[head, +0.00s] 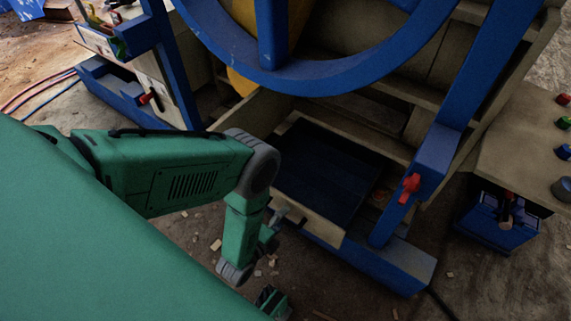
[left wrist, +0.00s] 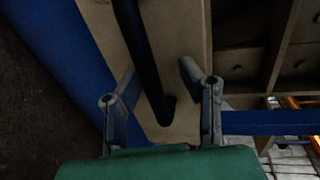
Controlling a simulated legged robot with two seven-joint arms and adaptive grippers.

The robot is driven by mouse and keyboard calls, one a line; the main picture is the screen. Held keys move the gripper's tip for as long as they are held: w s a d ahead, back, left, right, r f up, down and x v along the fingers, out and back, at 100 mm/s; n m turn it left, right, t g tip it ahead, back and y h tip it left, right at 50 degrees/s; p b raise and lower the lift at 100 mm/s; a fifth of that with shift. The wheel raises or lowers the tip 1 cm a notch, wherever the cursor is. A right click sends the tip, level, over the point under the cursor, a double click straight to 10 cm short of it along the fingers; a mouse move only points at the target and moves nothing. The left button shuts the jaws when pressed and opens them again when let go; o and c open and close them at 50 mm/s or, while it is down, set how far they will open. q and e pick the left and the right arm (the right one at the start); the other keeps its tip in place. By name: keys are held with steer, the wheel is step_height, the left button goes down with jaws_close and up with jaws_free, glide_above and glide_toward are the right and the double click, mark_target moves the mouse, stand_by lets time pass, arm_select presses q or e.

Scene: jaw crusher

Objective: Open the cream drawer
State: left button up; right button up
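The cream drawer (head: 312,222) is low in the machine, between the blue frame legs. Its front panel faces my left arm, and a dark flat area shows behind the panel; I cannot tell how far out the drawer stands. My left gripper (head: 284,214) is at the left part of this front. In the left wrist view, a black bar handle (left wrist: 143,50) runs across a cream panel (left wrist: 185,20). The left gripper's fingers (left wrist: 158,78) are apart on either side of the bar, with visible gaps.
A large blue wheel (head: 300,82) hangs above the drawer. A blue leg with a red knob (head: 410,184) stands to its right. A control panel with coloured buttons (head: 545,125) is at the far right. Wood chips lie on the dirt floor.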

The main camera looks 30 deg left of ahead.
arm_select(q)
steer(key=p+v, duration=0.6)
steer(key=v, duration=0.9)
steer(key=shift+a, duration=0.15)
arm_select(e)
step_height(320, 180, up, 7)
steer(key=shift+a+f, duration=0.15)
steer(key=shift+a, duration=0.15)
